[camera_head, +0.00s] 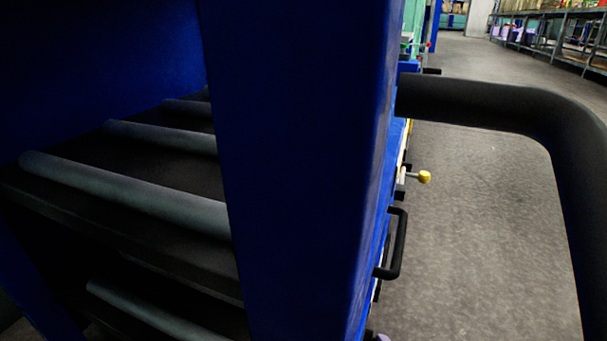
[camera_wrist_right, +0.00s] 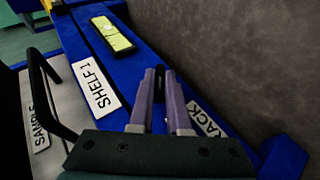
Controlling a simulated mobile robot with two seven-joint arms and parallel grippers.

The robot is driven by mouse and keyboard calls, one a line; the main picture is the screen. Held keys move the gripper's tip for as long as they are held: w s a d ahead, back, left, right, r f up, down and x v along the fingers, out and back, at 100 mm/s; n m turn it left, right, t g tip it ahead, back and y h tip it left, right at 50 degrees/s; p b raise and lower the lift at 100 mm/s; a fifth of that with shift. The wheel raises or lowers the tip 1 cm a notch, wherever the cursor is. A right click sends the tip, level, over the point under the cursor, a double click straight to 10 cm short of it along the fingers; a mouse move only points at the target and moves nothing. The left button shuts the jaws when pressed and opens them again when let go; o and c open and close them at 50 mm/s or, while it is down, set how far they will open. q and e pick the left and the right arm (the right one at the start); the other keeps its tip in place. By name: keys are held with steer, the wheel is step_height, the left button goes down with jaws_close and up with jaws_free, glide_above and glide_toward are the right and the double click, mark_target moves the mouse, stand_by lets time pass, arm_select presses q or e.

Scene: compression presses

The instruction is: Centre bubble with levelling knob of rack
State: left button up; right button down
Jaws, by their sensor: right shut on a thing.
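In the right wrist view, a spirit level with a yellow-green vial (camera_wrist_right: 112,34) in a dark frame lies on the blue rack face (camera_wrist_right: 75,45). A pale spot shows in the vial, but it is too small to tell whether the bubble is centred. My right gripper (camera_wrist_right: 168,78) has its two grey-purple fingers close together around a small black part, seemingly the levelling knob (camera_wrist_right: 171,88), beside the label (camera_wrist_right: 205,120) that reads "ACK", its start hidden by a finger. In the head view, a blue post (camera_head: 290,150) blocks much of the scene. My left gripper is not in view.
A "SHELF 1" label (camera_wrist_right: 96,85), a black handle (camera_wrist_right: 42,95) and a "SAMPLE" label (camera_wrist_right: 40,125) are left of the gripper. The head view shows a yellow knob (camera_head: 424,177), another black handle (camera_head: 397,245), a thick dark bar (camera_head: 480,103) and open floor (camera_head: 480,230).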

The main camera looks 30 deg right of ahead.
steer(key=shift+s+f+n+t+h, duration=0.15)
steer(key=shift+f+n+t+h, duration=0.2)
steer(key=shift+t+h, duration=0.35)
steer(key=shift+r, duration=0.1)
steer(key=c, duration=0.9)
jaws_free()
steer(key=shift+r, duration=0.1)
